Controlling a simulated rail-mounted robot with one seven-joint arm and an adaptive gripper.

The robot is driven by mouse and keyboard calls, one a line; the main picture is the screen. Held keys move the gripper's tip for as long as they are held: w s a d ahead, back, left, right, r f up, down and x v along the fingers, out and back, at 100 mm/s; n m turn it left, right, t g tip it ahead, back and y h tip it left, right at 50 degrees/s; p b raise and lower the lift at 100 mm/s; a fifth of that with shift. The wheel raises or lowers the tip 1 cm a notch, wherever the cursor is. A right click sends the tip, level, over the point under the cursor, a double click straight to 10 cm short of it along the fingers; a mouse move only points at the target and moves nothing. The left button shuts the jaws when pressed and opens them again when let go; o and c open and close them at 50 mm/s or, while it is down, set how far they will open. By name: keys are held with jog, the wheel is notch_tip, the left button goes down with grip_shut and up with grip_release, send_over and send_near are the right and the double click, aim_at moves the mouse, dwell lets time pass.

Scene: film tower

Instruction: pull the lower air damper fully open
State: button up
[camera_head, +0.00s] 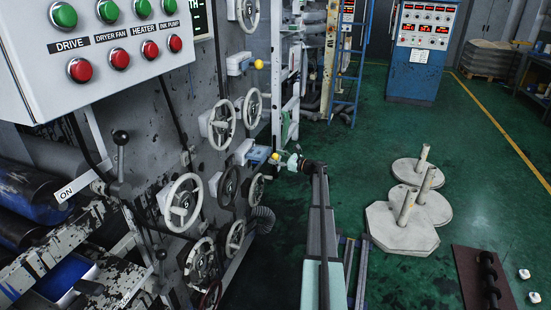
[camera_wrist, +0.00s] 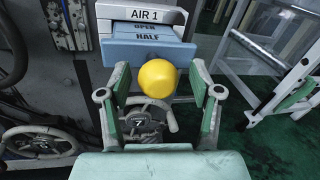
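The lower air damper shows in the wrist view as a blue slide plate (camera_wrist: 148,52) under a white "AIR 1" label (camera_wrist: 143,15). "OPEN" and "HALF" are readable on the plate. A yellow ball knob (camera_wrist: 157,77) is at its near end. My gripper (camera_wrist: 160,84) is open, with one green-grey finger on each side of the knob and gaps visible on both sides. In the head view, my gripper (camera_head: 287,160) is at the lower yellow knob (camera_head: 275,156), in front of the blue plate (camera_head: 258,156). Knob contact cannot be told there.
An upper damper with a yellow knob (camera_head: 259,64) sits higher on the machine. Several handwheels (camera_head: 184,203) surround the damper; one numbered 7 (camera_wrist: 143,123) is below the knob. Concrete weights (camera_head: 403,228) stand on the green floor.

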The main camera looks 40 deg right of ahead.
jog(key=v, duration=1.1)
jog(key=shift+s, duration=0.4)
jog(key=shift+d, duration=0.1)
